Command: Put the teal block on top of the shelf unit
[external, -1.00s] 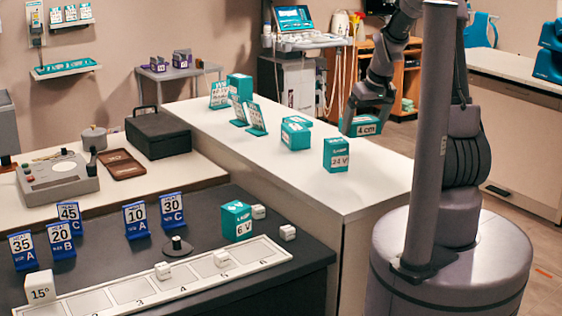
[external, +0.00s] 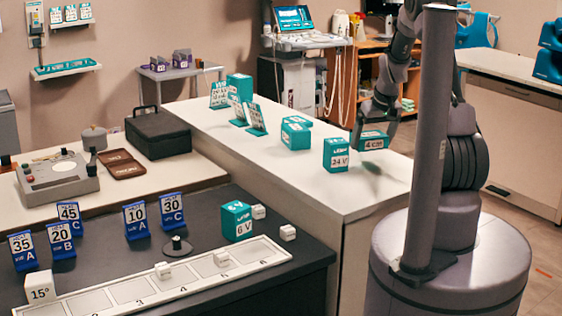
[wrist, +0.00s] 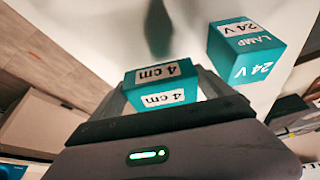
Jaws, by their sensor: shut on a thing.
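The teal block (wrist: 160,88) is marked "4 cm" and sits between the fingers of my gripper (wrist: 165,88) in the wrist view. In the external view my gripper (external: 373,128) points down and is shut on the teal block (external: 374,143), over the right part of the white counter. A dark shadow lies on the counter below it, so it appears to be in the air. A wooden shelf unit (external: 369,72) stands at the back, behind my arm, which hides part of it. Items stand on its top.
A teal "24 V" lamp box (external: 337,154) stands on the white counter (external: 290,173) close to my held block; it also shows in the wrist view (wrist: 246,50). More teal boxes and signs stand farther left. An ultrasound cart (external: 300,60) stands left of the shelf unit.

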